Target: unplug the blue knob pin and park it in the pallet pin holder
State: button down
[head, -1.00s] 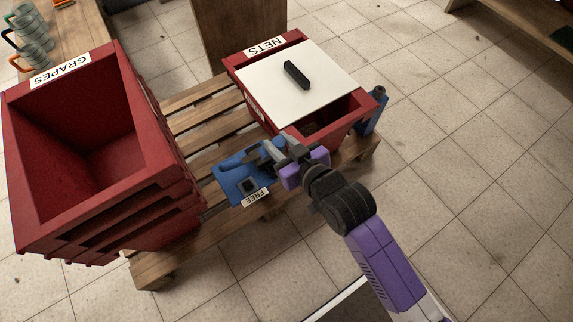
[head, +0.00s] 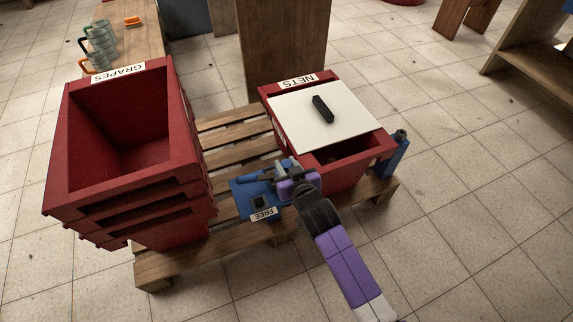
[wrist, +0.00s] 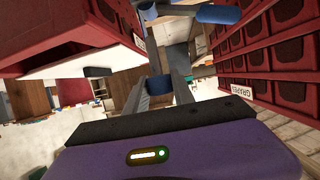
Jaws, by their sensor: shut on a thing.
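My gripper (head: 277,172) is shut on the blue knob pin.
Stacked red GRAPES crates (head: 190,165) stand left on the wooden pallet (head: 228,243). A red NETS crate (head: 360,165) with a white lid (head: 345,125) and a black bar (head: 323,109) stands right. A blue post (head: 397,155) is at its corner. Floor in front is clear.

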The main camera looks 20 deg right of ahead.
jog(key=shift+f+b, duration=2.35)
jog(key=shift+f, duration=0.55)
jog(key=shift+f+b, duration=1.8)
jog(key=shift+f, duration=0.5)
jog(key=c, duration=1)
grip_release()
jog(key=shift+r, duration=0.1)
jog(key=p+v, duration=0.2)
jog(key=v, duration=0.5)
jog(key=shift+s+p, duration=0.4)
jog(key=shift+s, duration=0.05)
jog(key=shift+r, duration=0.1)
